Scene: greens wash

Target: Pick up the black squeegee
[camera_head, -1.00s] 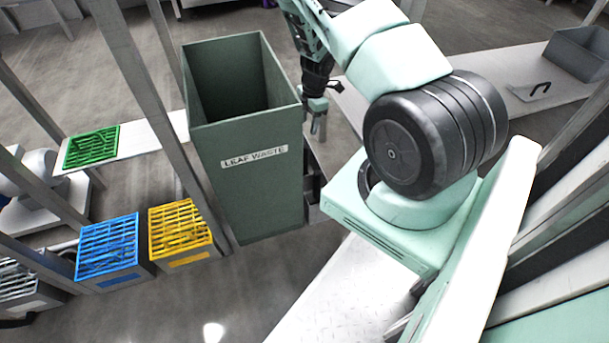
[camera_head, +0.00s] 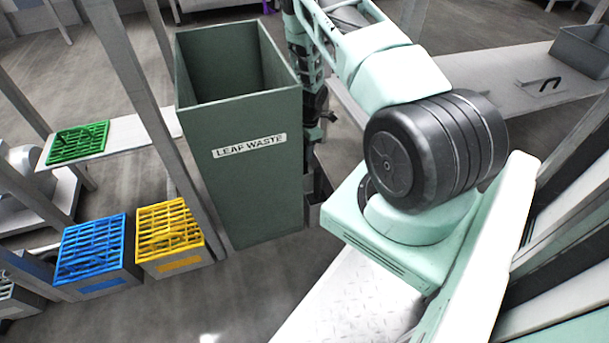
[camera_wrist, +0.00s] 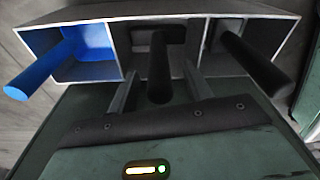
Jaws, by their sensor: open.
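In the wrist view, a black handle (camera_wrist: 159,82), which looks like the black squeegee's, sticks out of the middle compartment of an open three-part holder (camera_wrist: 185,12). My gripper (camera_wrist: 162,72) is open, with one finger on each side of this handle. I cannot tell whether either finger touches it. A blue handle (camera_wrist: 42,72) sticks out of the left compartment and another dark handle (camera_wrist: 255,65) out of the right one. The squeegee's head cannot be made out. In the head view the gripper's end is not clear beside the bin.
A tall green leaf waste bin (camera_head: 245,190) stands close beside my arm. Blue (camera_head: 93,250) and yellow (camera_head: 168,232) crates stand at the lower left, and a green grate (camera_head: 78,143) lies on a shelf. A bench (camera_head: 450,85) with a grey box (camera_head: 583,50) is at the right.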

